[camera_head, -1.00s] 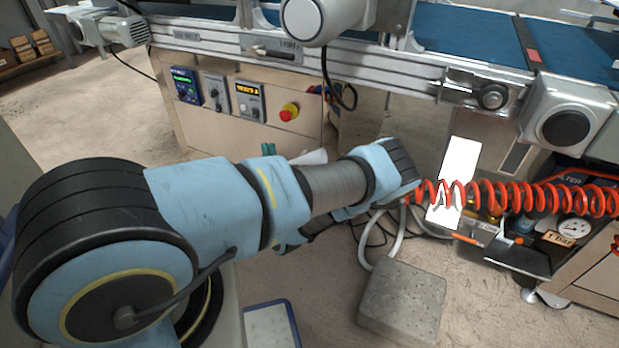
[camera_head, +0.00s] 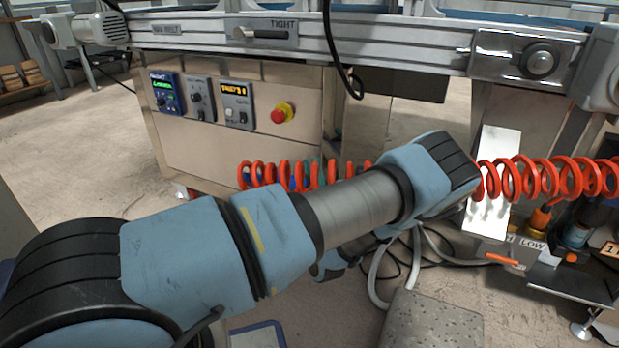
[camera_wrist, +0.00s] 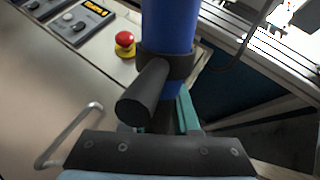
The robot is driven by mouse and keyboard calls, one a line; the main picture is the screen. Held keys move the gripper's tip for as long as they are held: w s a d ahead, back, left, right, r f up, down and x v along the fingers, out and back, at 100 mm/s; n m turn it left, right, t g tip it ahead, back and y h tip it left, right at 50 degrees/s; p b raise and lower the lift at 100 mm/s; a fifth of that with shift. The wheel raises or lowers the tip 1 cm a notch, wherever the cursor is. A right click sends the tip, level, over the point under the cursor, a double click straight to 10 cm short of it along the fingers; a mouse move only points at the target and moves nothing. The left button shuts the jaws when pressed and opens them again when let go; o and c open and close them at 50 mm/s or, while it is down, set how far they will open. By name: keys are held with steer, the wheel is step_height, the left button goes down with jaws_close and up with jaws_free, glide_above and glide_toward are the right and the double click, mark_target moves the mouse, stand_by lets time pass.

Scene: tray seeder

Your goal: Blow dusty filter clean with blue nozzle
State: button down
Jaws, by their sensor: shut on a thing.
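In the wrist view the blue nozzle (camera_wrist: 168,28) is a thick blue cylinder with a black collar and a black stub on its side. My gripper (camera_wrist: 165,122) is shut on it, with a teal finger showing beside the black part. The nozzle's tip is out of the picture. In the head view my forearm hides most of the gripper. A red coiled hose (camera_head: 545,178) passes behind my arm and shows again on its left (camera_head: 262,175), with some blue behind its coils. I cannot make out the dusty filter in any view.
A cabinet with control boxes (camera_head: 198,98) and a red stop button (camera_head: 283,112) stands under the conveyor rail (camera_head: 400,48). A white panel (camera_head: 495,170) is at the right. A grey block (camera_head: 432,325) and a blue-rimmed tray (camera_head: 272,327) lie low in front.

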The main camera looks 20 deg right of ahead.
steer(key=w+d+f+b, duration=0.3)
steer(key=d+f+b, duration=0.1)
steer(key=d+b, duration=0.1)
steer(key=shift+w+d, duration=0.25)
steer(key=shift+d, duration=0.65)
steer(key=shift+f, duration=0.1)
stand_by(6.5)
